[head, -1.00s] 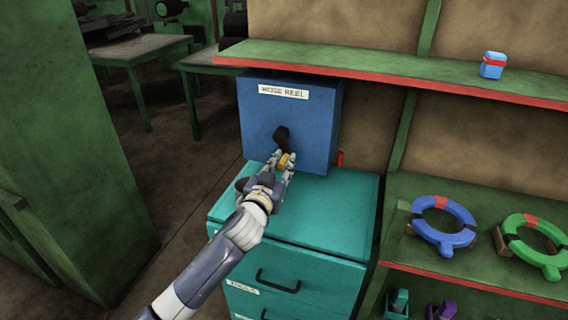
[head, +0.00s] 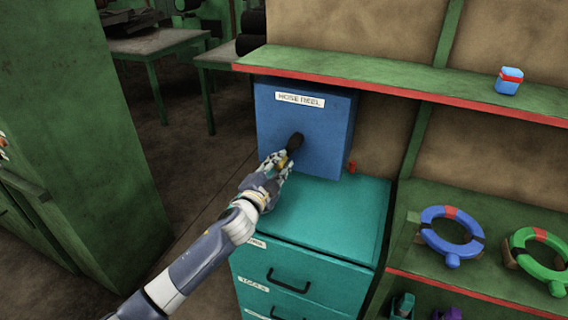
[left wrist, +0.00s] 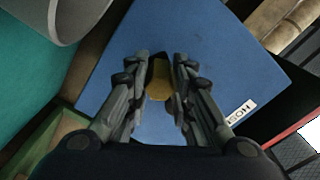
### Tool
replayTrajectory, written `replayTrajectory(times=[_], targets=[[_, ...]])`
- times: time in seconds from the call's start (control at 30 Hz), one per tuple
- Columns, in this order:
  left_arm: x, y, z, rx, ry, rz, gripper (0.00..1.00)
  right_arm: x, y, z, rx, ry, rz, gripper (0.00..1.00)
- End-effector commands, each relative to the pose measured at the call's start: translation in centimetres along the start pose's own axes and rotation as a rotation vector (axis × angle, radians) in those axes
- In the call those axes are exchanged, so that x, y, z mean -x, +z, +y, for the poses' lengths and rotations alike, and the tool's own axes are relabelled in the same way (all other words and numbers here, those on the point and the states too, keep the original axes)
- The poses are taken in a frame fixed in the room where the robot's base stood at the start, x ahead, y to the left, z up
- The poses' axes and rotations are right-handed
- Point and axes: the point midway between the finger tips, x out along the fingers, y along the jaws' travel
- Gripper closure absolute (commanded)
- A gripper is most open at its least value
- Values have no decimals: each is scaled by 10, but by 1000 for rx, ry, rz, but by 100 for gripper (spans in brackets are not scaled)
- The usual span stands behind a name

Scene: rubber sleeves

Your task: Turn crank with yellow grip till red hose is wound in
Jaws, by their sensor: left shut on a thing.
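The blue hose reel box (head: 322,118) stands on a teal drawer cabinet (head: 350,205). A dark crank (head: 295,142) is on its front face. The yellow grip (left wrist: 159,80) sits between the fingers of my left gripper (left wrist: 160,88), which is shut on it. In the head view my left gripper (head: 276,163) reaches the crank from the lower left and mostly covers the grip. A short piece of red hose (head: 352,166) shows at the right side of the box. My right gripper is not in view.
A green shelf with a red edge (head: 400,90) runs just above the box and bears a small blue and red item (head: 509,80). Blue (head: 432,238) and green (head: 520,240) rings lie on the lower right shelf. A green cabinet (head: 90,130) stands at the left.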

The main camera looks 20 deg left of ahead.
Motion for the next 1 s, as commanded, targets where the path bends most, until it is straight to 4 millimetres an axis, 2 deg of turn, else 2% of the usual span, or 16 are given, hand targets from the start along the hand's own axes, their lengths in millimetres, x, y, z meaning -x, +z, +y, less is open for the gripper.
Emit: replayTrajectory(times=[0.1,0.4,1.0], targets=[[0,1,-8,-94,-2,-1,100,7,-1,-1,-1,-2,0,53],[0,4,-16,-255,-2,0,100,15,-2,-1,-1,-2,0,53],[0,5,-19,-317,-3,1,100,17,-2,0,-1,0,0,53]])
